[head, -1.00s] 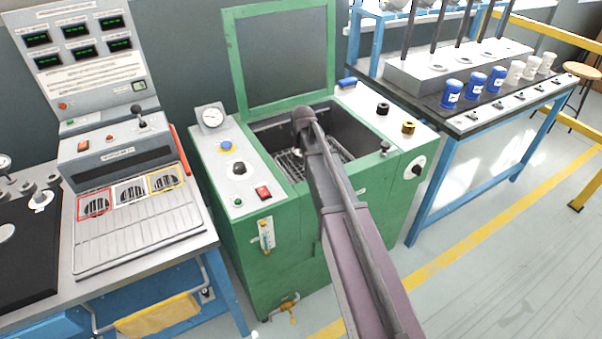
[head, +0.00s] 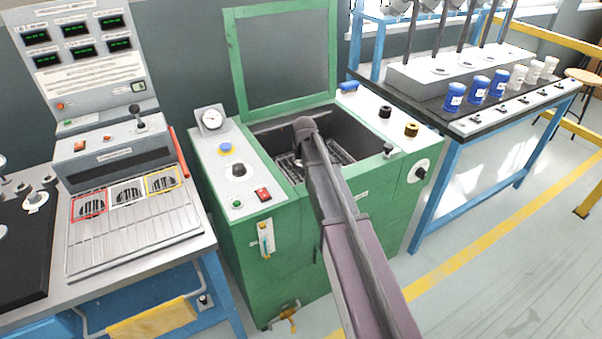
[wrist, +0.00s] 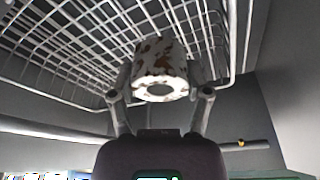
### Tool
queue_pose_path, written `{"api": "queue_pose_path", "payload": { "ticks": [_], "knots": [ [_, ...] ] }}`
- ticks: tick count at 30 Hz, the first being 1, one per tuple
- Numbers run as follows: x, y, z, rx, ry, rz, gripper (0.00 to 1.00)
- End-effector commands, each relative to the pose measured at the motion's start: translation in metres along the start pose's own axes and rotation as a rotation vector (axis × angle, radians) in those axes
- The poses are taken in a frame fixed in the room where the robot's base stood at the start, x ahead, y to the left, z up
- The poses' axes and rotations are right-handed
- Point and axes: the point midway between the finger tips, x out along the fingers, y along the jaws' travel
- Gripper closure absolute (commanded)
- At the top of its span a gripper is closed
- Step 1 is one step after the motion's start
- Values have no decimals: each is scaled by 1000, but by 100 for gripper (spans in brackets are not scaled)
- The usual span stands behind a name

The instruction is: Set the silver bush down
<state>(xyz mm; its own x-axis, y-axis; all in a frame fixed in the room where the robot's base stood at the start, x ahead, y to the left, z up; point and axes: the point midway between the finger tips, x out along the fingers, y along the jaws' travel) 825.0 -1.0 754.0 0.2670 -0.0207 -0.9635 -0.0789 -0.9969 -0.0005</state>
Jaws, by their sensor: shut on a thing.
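In the wrist view my gripper (wrist: 160,78) is shut on a short, pale metal bush (wrist: 161,64) with brown rust-like patches and a round hole in its end face. A wire basket (wrist: 70,45) shows behind and around the bush; I cannot tell whether they touch. In the head view my gripper is hidden behind my arm, which reaches into the open tank of the green machine (head: 270,235). The wire basket (head: 288,168) shows partly in the tank.
The raised green lid (head: 280,55) stands behind the tank. A black ring (head: 385,111), a brass ring (head: 411,130) and a small grey piece (head: 389,150) are on its right deck. A bench with a slotted tray (head: 135,236) is left; blue and white jars (head: 478,88) stand right.

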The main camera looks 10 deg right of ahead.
Motion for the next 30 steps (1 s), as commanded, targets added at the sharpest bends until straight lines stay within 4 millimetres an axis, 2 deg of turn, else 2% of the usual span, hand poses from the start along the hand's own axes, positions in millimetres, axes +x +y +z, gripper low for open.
{"api": "queue_pose_path", "payload": {
  "ticks": [3,9,30],
  "knots": [
    [14,0,4,0,0,0,98],
    [26,0,7,0,0,0,98],
    [34,1,9,1,0,0,98]
  ]
}}
